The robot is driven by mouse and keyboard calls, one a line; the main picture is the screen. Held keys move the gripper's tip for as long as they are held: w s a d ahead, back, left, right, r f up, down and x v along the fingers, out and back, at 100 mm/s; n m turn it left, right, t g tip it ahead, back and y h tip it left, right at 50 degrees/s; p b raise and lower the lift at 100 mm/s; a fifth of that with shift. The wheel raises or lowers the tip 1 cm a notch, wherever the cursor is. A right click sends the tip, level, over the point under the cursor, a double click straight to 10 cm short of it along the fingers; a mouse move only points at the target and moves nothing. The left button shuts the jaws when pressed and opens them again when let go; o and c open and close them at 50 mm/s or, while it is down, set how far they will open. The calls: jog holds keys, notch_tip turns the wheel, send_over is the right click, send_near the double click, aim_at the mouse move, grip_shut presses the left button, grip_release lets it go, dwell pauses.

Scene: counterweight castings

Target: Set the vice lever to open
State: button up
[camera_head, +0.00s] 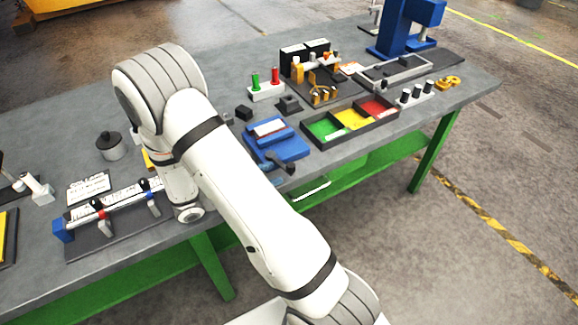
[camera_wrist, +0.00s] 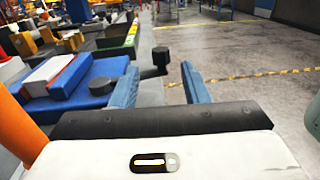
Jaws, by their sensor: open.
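The blue vice (camera_head: 286,150) sits near the front edge of the grey bench, with a pale block between its jaws. Its dark lever (camera_head: 287,165) is at the front of it, partly behind my arm. In the wrist view the vice (camera_wrist: 75,98) is at the left, and the lever's black knob (camera_wrist: 160,56) stands ahead on the right side of the vice. My gripper (camera_wrist: 160,72) is open, its two blue fingers apart. The knob appears in the gap between the fingertips, a little beyond them; contact cannot be made out. In the head view my arm hides most of the gripper.
A tray (camera_head: 337,139) with green, yellow and red compartments lies right of the vice. Small black blocks (camera_head: 289,104) and a stand with red and green pegs (camera_head: 266,91) are behind it. A lidded pot (camera_head: 111,147) stands left. Open floor lies beyond the bench's front edge.

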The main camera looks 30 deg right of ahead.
aim_at(287, 169)
jog(key=d, duration=0.3)
jog(key=d+p, duration=0.1)
jog(key=d, duration=0.3)
jog(key=shift+s, duration=0.2)
jog(key=shift+c, duration=0.5)
grip_shut()
